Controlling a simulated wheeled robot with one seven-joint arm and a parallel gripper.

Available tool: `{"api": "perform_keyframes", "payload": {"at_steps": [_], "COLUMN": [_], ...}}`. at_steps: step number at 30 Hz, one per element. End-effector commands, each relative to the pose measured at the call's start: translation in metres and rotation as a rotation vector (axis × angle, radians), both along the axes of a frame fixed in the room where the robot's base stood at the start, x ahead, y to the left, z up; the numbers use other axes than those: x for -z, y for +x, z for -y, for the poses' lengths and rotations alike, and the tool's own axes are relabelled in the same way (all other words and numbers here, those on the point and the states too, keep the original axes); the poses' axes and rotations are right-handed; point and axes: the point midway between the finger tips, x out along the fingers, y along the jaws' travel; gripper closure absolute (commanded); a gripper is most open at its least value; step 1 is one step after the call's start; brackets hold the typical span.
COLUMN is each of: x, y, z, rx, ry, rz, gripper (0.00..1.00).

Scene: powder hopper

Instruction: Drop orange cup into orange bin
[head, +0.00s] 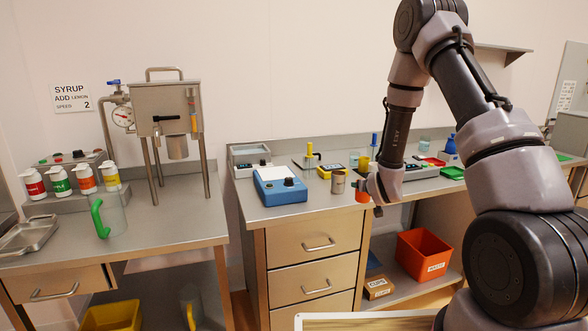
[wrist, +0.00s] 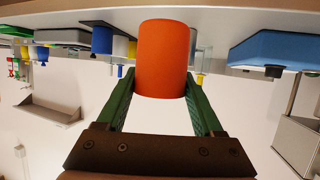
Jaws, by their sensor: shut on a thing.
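The orange cup (wrist: 163,62) is between the green fingers of my gripper (wrist: 158,88) in the wrist view, and they are shut on it. In the head view the orange cup (head: 362,190) shows small beside my gripper (head: 371,196), just in front of the right end of the drawer counter's top. The orange bin (head: 424,256), with a white label on its front, stands on the low shelf to the right of the drawers. The cup is above and to the left of the bin, well apart from it. The bin's inside is only partly visible.
A metal cup (head: 338,182) stands close to the left of my gripper. A blue device (head: 279,187) sits on the drawer counter. A small brown box (head: 378,287) is left of the bin on the shelf. The counter edge lies above the bin.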

Motion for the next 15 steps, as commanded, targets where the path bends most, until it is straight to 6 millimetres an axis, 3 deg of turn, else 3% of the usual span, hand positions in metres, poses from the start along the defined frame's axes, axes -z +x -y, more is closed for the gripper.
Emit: {"api": "perform_keyframes", "payload": {"at_steps": [1,6,15], "x": [0.002,0.004,0.004], "y": [-0.008,-0.025,-0.029], "z": [0.017,0.04,0.045], "rx": [0.008,0.006,0.004], "ry": [0.004,0.018,0.023], "rz": [-0.004,-0.004,-0.004], "gripper": [0.92,0.92,0.92]}}
